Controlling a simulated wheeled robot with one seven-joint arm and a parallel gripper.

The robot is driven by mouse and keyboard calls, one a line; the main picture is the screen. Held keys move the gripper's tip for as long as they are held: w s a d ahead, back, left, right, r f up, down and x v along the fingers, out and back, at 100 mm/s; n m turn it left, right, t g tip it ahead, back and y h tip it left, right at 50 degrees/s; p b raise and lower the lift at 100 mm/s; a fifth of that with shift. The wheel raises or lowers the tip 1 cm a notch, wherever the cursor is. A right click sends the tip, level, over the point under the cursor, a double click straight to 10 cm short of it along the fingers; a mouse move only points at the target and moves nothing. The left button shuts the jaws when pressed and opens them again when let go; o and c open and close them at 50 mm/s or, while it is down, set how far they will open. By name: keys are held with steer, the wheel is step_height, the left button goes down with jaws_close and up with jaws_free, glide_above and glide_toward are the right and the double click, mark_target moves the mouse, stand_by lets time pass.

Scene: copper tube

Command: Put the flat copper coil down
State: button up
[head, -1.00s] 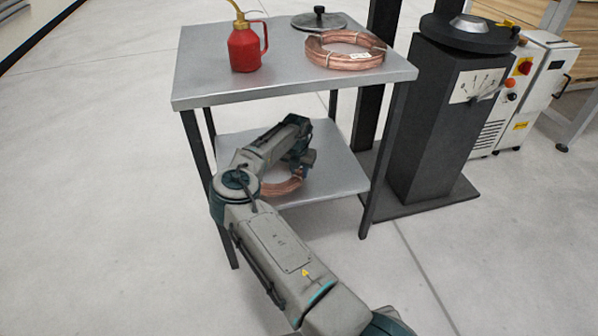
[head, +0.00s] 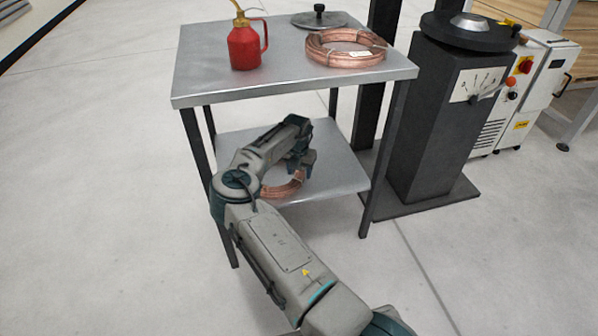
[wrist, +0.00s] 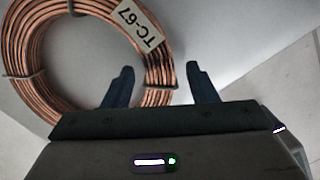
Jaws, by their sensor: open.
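A flat copper coil (head: 284,187) lies on the lower shelf (head: 340,165) of the metal table, partly hidden by my arm. In the wrist view the coil (wrist: 22,88) shows its ties and a white "TC-67" label. My gripper (wrist: 158,82) is open, with its two fingers apart near the coil's outer edge at the label side. The coil's near rim lies around and between the fingers; I cannot tell whether they touch it. In the head view my gripper (head: 303,162) is over the shelf.
On the table top (head: 290,85) stand a red oil can (head: 245,47), another copper coil (head: 345,58) and a dark round plate with a knob (head: 318,20). The table's legs and top surround the shelf. A dark pedestal scale (head: 440,130) stands at right. Floor in front is clear.

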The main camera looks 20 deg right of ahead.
step_height(320, 180, up, 8)
steer(key=p, duration=0.3)
steer(key=shift+s+a, duration=0.25)
steer(key=shift+s, duration=0.15)
